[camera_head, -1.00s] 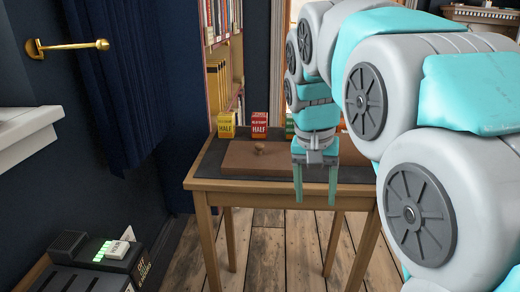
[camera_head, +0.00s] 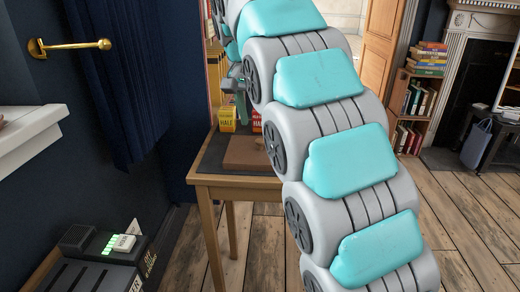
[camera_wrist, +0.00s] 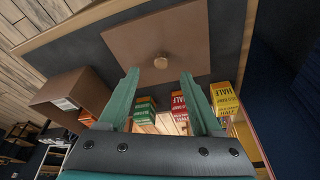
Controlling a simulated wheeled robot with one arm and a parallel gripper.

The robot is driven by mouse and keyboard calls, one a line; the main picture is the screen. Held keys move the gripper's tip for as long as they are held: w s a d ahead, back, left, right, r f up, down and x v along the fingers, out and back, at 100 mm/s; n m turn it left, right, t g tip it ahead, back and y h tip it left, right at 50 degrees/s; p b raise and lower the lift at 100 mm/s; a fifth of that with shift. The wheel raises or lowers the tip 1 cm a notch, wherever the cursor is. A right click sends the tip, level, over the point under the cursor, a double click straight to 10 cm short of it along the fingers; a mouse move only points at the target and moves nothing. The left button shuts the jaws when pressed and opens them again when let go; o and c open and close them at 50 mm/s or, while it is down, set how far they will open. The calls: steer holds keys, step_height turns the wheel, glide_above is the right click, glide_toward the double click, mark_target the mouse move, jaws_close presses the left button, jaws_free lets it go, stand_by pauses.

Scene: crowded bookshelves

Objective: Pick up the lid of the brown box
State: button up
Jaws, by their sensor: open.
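My gripper (camera_wrist: 160,73) is open and empty. In the head view my arm hides most of the gripper.
Yellow (camera_wrist: 223,98) and red (camera_wrist: 179,103) cartons and a green one (camera_wrist: 144,106) stand near the lid, close to my fingers in the picture. The wooden table (camera_head: 230,181) has clear floor to its right. A dark curtain (camera_head: 120,85) hangs at left.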

mark_target(260, 140)
steer(key=shift+w+p+x, duration=0.2)
steer(key=shift+x, duration=1.5)
steer(key=shift+w+p+x, duration=0.15)
steer(key=shift+p+x, duration=0.05)
steer(key=shift+x, duration=1.5)
steer(key=shift+r, duration=0.1)
jaws_close()
